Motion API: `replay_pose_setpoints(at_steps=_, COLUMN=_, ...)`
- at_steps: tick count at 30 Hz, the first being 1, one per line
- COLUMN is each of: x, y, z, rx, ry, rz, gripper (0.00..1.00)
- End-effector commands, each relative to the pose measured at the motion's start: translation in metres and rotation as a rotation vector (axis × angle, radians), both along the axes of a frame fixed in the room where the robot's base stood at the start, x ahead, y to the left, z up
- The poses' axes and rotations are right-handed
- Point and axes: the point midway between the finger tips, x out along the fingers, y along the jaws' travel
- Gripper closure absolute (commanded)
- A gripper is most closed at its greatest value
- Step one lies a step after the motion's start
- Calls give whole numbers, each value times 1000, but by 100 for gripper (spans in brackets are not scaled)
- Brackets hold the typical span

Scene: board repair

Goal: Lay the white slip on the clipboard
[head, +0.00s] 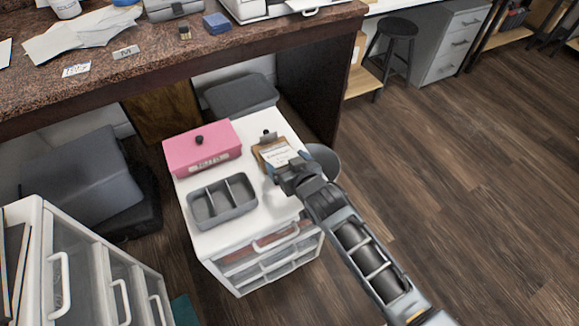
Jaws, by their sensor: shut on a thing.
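The brown clipboard (258,152) lies on top of a white drawer unit, to the right of a pink box, with its metal clip at the far end. A white slip (279,156) with dark printing shows over the clipboard, just beyond my gripper. My gripper (276,170) is at the near right side of the clipboard, shut on the white slip. My gripper hides the near part of the clipboard and of the slip. I cannot tell whether the slip touches the board.
The white drawer unit (262,212) also bears the pink box (188,140) and a grey divided tray (247,212). A granite counter (190,62) with papers stands behind. A dark bin (323,158) stands to the right of the unit. Open wooden floor (470,190) lies farther right.

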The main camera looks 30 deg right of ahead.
Motion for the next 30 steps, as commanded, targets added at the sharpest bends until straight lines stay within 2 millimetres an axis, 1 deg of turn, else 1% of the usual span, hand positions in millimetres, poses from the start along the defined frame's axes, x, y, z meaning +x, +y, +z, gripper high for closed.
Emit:
replay_pose_setpoints(at_steps=3, x=3, y=0, z=0, rx=1, ry=0, rz=0, gripper=38)
replay_pose_setpoints(at_steps=10, x=3, y=0, z=0, rx=1, ry=0, rz=0, gripper=38)
replay_pose_setpoints(at_steps=11, x=3, y=0, z=0, rx=1, ry=0, rz=0, gripper=10)
replay_pose_setpoints(at_steps=14, x=3, y=0, z=0, rx=1, ry=0, rz=0, gripper=1)
replay_pose_setpoints(at_steps=20, x=3, y=0, z=0, rx=1, ry=0, rz=0, gripper=0)
replay_pose_setpoints(at_steps=23, x=0, y=0, z=2, rx=1, ry=0, rz=0, gripper=0)
replay_pose_setpoints(at_steps=26, x=-9, y=0, z=6, rx=0, ry=1, rz=0, gripper=0)
replay_pose_setpoints(at_steps=30, x=-30, y=1, z=15, rx=0, ry=1, rz=0, gripper=0)
